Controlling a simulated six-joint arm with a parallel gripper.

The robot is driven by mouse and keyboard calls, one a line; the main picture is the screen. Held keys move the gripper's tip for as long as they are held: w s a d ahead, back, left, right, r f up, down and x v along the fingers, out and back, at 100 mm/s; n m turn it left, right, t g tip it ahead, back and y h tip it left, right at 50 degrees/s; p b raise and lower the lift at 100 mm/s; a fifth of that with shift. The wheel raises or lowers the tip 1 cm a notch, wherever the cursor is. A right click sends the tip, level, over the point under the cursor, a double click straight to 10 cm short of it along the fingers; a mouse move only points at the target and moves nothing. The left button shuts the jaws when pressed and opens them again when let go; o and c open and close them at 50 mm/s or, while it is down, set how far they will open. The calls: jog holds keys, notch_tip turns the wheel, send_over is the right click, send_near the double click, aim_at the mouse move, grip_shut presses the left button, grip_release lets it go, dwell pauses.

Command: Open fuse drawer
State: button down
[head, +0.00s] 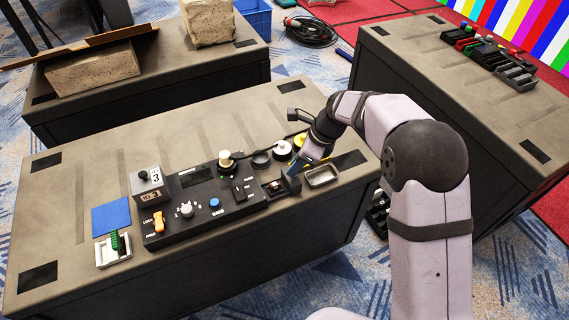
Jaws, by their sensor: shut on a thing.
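The fuse drawer (274,187) is a small black drawer at the right end of the black control panel (200,222). It stands out from the panel's right side, and its open top shows a small brownish thing inside. My gripper (293,176) is at the drawer's outer right end, reaching down from the upper right. It is shut on the fuse drawer there. The fingertips are small and partly hidden against the dark drawer front.
A metal tray (321,176) lies just right of the drawer. Round white and yellow pieces (283,148) sit close behind. The front table edge is clear.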

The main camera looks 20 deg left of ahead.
jog(key=c, duration=1.7)
grip_release()
jog(key=shift+o, duration=0.2)
jog(key=shift+r, duration=0.1)
jog(key=v, duration=0.7)
jog(key=shift+d, duration=0.1)
